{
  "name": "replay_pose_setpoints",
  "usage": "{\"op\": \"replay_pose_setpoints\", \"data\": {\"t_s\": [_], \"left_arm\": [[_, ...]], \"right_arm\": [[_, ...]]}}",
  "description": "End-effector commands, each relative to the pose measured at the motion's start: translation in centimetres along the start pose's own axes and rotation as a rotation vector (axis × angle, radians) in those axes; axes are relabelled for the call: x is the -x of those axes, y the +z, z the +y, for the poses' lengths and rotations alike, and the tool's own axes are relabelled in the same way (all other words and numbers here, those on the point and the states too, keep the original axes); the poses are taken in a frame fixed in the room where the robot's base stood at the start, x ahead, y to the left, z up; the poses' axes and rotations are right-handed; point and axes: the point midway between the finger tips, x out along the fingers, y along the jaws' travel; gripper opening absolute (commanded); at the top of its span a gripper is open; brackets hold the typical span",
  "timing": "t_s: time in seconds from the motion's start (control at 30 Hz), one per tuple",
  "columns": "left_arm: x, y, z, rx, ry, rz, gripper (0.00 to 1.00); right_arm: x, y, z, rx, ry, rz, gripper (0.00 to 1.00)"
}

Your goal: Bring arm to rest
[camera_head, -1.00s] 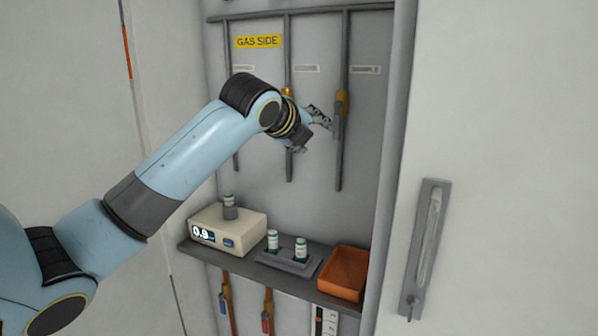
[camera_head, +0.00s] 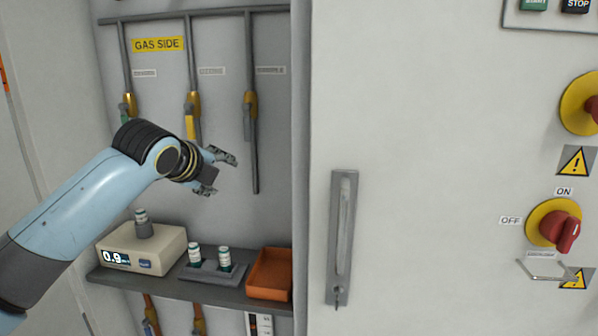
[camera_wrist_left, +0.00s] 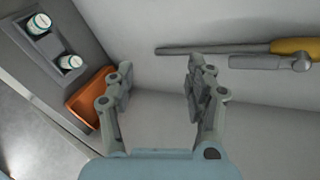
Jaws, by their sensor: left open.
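My left gripper (camera_head: 222,172) is open and empty in front of the grey back panel, above the shelf and below the valve row. In the left wrist view its two fingers (camera_wrist_left: 160,85) stand apart with only the pale panel between them. My blue left arm comes in from the left in the head view. The right gripper is not in view.
Valves on pipes, such as the right one (camera_head: 250,104), line the panel close to the gripper. The shelf (camera_head: 180,291) holds a meter (camera_head: 165,247), vials in a holder (camera_head: 224,260) and an orange bin (camera_head: 271,272). A cabinet door handle (camera_head: 341,235) stands right.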

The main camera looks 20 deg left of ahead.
Motion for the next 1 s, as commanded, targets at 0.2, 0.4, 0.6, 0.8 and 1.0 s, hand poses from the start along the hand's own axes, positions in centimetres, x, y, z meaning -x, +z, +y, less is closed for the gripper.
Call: {"op": "replay_pose_setpoints", "data": {"t_s": [0.2, 0.4, 0.6, 0.8, 1.0], "left_arm": [[0.6, -1.4, 1.8, 0.071, 0.033, 0.018, 0.55], [5.9, -8.2, 11.3, 0.512, 0.249, 0.052, 0.55], [12.9, -12.5, 18.7, 0.958, 0.466, -0.032, 0.55], [18.7, -14.6, 23.1, 1.266, 0.609, -0.159, 0.55], [24.1, -15.8, 26.2, 1.524, 0.718, -0.32, 0.55]], "right_arm": [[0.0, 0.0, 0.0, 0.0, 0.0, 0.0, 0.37], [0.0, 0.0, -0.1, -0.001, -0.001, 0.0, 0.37], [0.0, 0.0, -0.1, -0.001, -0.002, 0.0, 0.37], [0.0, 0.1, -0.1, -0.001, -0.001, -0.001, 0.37], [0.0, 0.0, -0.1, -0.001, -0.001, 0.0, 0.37]]}}
